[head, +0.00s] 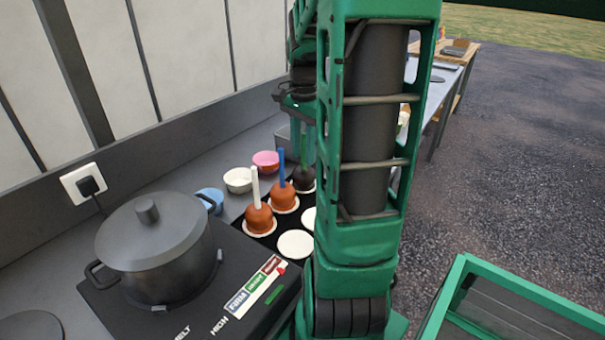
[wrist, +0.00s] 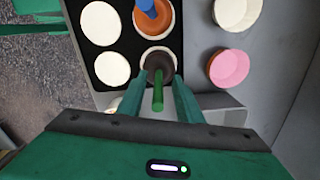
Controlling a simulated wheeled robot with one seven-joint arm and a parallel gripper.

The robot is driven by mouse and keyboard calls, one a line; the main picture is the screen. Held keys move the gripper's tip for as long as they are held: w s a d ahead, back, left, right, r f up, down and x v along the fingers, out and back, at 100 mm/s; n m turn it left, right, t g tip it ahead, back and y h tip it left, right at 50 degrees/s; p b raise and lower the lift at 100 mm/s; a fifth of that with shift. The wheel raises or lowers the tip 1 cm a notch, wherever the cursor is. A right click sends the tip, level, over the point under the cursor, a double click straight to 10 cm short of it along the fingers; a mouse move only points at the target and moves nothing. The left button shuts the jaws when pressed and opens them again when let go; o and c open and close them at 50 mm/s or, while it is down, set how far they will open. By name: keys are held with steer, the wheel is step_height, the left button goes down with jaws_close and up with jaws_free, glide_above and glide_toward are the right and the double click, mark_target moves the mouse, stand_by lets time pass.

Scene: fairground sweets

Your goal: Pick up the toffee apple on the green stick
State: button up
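The toffee apple on the green stick is dark brown, nearly black. In the head view the apple (head: 304,184) sits upright at the far end of a black tray, partly hidden by my arm. In the wrist view the apple (wrist: 158,64) lies in a pale round spot, and its green stick (wrist: 158,101) points toward the camera. My gripper (wrist: 163,82) is open, with one finger on each side of the stick and a visible gap to each. In the head view my gripper is above the apple, mostly hidden behind my arm.
Orange-brown toffee apples on a white stick (head: 258,218) and a blue stick (head: 283,197) stand nearby. Pink (head: 266,162), white (head: 238,180) and blue (head: 209,199) cups line the wall side. A lidded pot (head: 156,255) stands on the hob. Several pale spots are empty.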

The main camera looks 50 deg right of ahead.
jaws_close()
steer(key=shift+r, duration=0.15)
